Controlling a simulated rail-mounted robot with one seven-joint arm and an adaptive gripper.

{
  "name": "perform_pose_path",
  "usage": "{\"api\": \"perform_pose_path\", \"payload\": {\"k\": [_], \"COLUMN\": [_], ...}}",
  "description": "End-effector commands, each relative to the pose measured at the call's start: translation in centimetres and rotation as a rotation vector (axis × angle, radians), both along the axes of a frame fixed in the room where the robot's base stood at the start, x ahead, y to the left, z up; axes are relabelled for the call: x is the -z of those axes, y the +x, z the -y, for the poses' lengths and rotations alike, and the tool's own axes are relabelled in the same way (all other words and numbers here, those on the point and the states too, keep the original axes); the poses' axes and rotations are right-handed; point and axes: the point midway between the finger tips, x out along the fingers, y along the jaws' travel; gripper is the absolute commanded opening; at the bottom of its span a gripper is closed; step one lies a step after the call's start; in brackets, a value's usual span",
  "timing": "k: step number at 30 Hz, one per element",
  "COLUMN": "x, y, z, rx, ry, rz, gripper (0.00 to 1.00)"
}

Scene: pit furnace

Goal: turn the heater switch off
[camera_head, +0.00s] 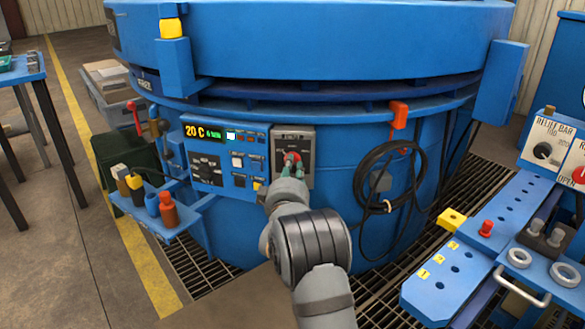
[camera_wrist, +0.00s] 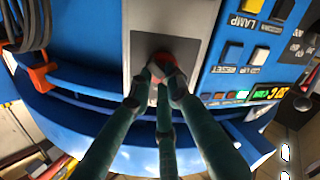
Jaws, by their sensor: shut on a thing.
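The heater switch is a red rotary knob (camera_head: 293,156) on a grey plate (camera_head: 307,140) at the right of the furnace's blue control panel. In the wrist view the red knob (camera_wrist: 163,62) shows between green fingertips against the plate (camera_wrist: 135,85). My gripper (camera_head: 291,166) reaches it from the front and is shut on the knob; it also shows in the wrist view (camera_wrist: 162,78). The fingers hide much of the knob, and I cannot read which position it points to. The panel display (camera_head: 203,132) reads 20 C.
A black cable coil (camera_head: 372,208) hangs right of the switch under an orange hook (camera_head: 399,114). A blue bench (camera_head: 440,285) with knobs and rings stands at right. Buttons fill the panel beside the switch.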

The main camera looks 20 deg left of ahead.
Motion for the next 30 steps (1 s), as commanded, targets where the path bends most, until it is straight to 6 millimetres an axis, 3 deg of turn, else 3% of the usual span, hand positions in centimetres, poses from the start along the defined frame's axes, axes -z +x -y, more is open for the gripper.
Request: {"api": "perform_pose_path", "payload": {"k": [14,15,25,30], "x": [-0.28,-0.28,-0.13,-0.09], "y": [0.1,0.1,0.04,0.02], "z": [0.05,0.06,0.02,0.0], "rx": [0.001,0.0,0.0,0.001], "ry": [-0.017,-0.017,-0.016,-0.016], "rz": [0.01,0.011,0.007,0.006], "gripper": [0.0,0.18,0.36,0.36]}}
